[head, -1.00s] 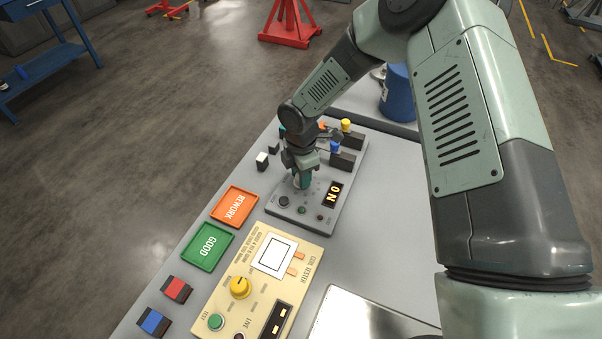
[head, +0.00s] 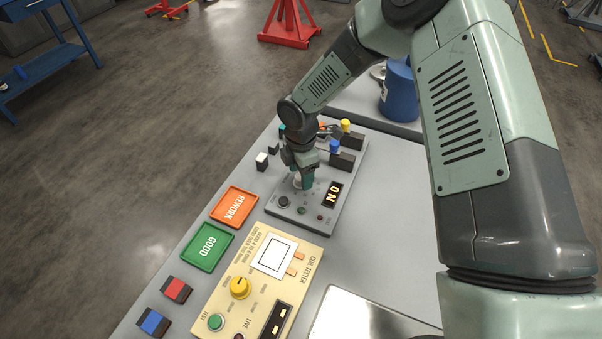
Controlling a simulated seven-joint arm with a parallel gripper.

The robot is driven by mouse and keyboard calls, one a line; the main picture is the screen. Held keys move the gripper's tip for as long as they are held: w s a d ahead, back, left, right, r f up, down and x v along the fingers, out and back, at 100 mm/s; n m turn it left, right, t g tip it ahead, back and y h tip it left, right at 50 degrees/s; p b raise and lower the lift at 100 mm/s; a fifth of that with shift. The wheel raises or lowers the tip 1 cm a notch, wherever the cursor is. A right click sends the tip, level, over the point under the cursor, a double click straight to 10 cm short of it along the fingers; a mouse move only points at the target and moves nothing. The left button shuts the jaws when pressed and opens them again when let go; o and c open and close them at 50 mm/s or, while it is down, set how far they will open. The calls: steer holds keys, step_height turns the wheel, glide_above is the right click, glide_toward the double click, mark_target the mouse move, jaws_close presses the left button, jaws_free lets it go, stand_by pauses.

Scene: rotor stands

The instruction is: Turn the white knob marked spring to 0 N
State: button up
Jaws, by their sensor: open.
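My gripper (head: 303,181) is open and points down at the grey panel (head: 327,218) on the bench. The white knob (head: 296,181) shows only in part, beside and under my fingers. I cannot tell whether the fingers touch it, and its marking is too small to read. The panel's display (head: 333,193) reads "0" followed by what looks like "N", seen turned round.
A black knob (head: 284,201) sits close by on the same panel. Blue (head: 335,146) and yellow (head: 345,124) knobs stand behind my gripper. Orange REWORK (head: 234,207) and green GOOD (head: 207,246) trays and a beige coil tester (head: 257,285) lie nearer.

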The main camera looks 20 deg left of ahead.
step_height(320, 180, up, 10)
stand_by(0.3)
steer(key=shift+f, duration=0.1)
steer(key=d+r+m+t+h, duration=0.25)
steer(key=d+r+m, duration=0.95)
steer(key=d+r, duration=0.8)
steer(key=s+d+r+m+t+y, duration=0.1)
steer(key=s+d+r+m, duration=0.4)
steer(key=s+m, duration=0.3)
steer(key=s+d+r+m+t+y, duration=0.1)
steer(key=s+d+r+m+t, duration=0.1)
steer(key=s+d+r+m, duration=0.3)
steer(key=s+d+m, duration=0.2)
steer(key=s+m, duration=0.1)
steer(key=s, duration=0.1)
steer(key=shift+s+r, duration=0.3)
steer(key=shift+s, duration=0.1)
